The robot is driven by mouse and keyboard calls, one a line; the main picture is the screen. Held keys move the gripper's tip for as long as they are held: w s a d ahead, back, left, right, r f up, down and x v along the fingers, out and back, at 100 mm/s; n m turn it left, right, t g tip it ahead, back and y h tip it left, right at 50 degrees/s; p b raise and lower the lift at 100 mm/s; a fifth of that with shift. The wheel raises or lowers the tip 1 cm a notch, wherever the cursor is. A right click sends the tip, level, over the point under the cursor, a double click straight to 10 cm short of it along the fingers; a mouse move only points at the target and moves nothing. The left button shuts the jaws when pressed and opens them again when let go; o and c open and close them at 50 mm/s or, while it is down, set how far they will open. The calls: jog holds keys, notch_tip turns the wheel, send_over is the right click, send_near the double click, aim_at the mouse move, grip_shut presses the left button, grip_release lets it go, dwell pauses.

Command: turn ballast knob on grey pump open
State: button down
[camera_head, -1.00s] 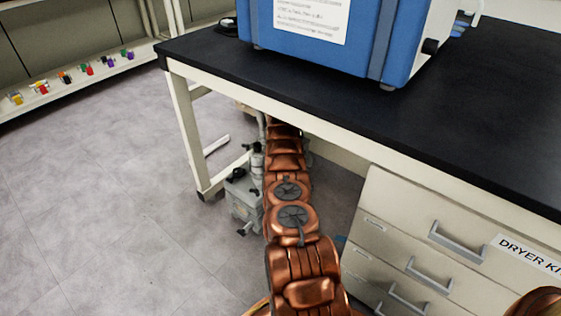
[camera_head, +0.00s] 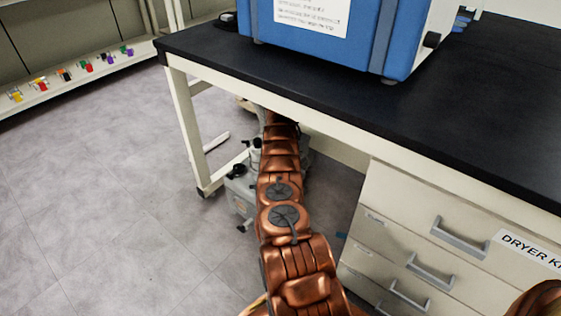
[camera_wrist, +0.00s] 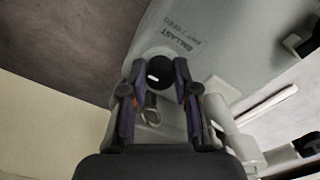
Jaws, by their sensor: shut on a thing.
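The grey pump (camera_head: 239,190) stands on the floor under the bench, partly hidden behind my copper arm in the head view. In the wrist view its grey housing (camera_wrist: 215,45) carries the printed word BALLAST. The black round ballast knob (camera_wrist: 155,73) sits beside that label. My gripper (camera_wrist: 155,85) has its two fingers on either side of the knob and is shut on it. The gripper itself is hidden under the bench in the head view.
The black-topped bench (camera_head: 330,110) is above my arm, with a blue machine (camera_head: 330,35) on it. White drawers (camera_head: 400,250) stand to the right. Open floor lies to the left. A pale pipe (camera_wrist: 230,125) is right of the fingers in the wrist view.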

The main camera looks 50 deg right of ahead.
jog(key=shift+w, duration=0.1)
dwell(0.3)
jog(key=c, duration=0.9)
grip_release()
jog(key=shift+o, duration=0.2)
jog(key=shift+r, duration=0.1)
jog(key=shift+r, duration=3.65)
